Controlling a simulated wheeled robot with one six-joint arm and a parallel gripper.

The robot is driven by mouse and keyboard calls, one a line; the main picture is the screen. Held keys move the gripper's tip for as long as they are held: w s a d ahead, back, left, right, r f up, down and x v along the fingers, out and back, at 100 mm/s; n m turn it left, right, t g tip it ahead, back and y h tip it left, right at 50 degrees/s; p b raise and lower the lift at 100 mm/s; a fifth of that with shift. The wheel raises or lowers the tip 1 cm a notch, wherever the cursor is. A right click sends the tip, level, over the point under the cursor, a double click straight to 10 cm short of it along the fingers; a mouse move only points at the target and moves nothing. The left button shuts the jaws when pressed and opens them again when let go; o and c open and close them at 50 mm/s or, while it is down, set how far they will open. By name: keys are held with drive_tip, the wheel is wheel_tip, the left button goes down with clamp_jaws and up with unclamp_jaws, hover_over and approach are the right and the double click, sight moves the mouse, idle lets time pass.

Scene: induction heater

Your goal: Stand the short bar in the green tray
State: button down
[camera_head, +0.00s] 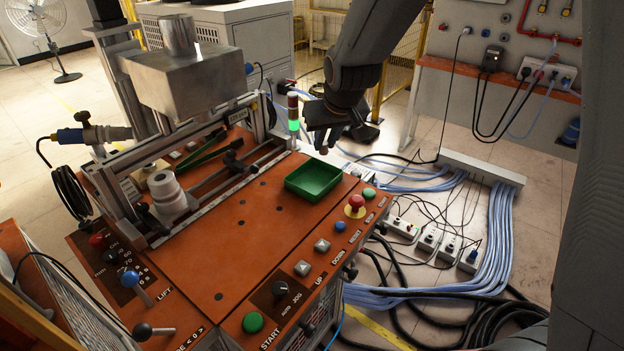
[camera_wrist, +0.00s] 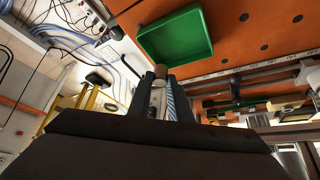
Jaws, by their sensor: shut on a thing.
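The green tray (camera_head: 314,179) sits on the orange machine top near its far right edge and looks empty. It also shows at the top of the wrist view (camera_wrist: 178,38). My gripper (camera_head: 324,142) is above and just beyond the tray in the head view, pointing down and apart from it. In the wrist view my gripper (camera_wrist: 160,85) is shut on the short bar (camera_wrist: 160,72), whose tan end shows between the dark fingers.
A green-lit signal post (camera_head: 293,115) stands left of my gripper. A metal frame with a white cylinder (camera_head: 168,192) is at the left. A red emergency button (camera_head: 355,203) and other controls line the right edge. The orange top left of the tray is mostly clear.

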drive_tip(key=a+r, duration=0.1)
drive_tip(key=a, duration=0.1)
approach(312, 178)
drive_tip(key=shift+w+a+r, duration=0.1)
drive_tip(key=shift+w+r, duration=0.05)
drive_tip(key=shift+w, duration=0.4)
drive_tip(key=shift+w+a+r, duration=0.1)
drive_tip(key=shift+w+a, duration=0.05)
drive_tip(key=shift+w, duration=0.4)
drive_tip(key=shift+f+b, duration=1.75)
drive_tip(key=shift+f, duration=0.4)
drive_tip(key=shift+f, duration=0.15)
drive_tip(key=c, duration=1.6)
unclamp_jaws()
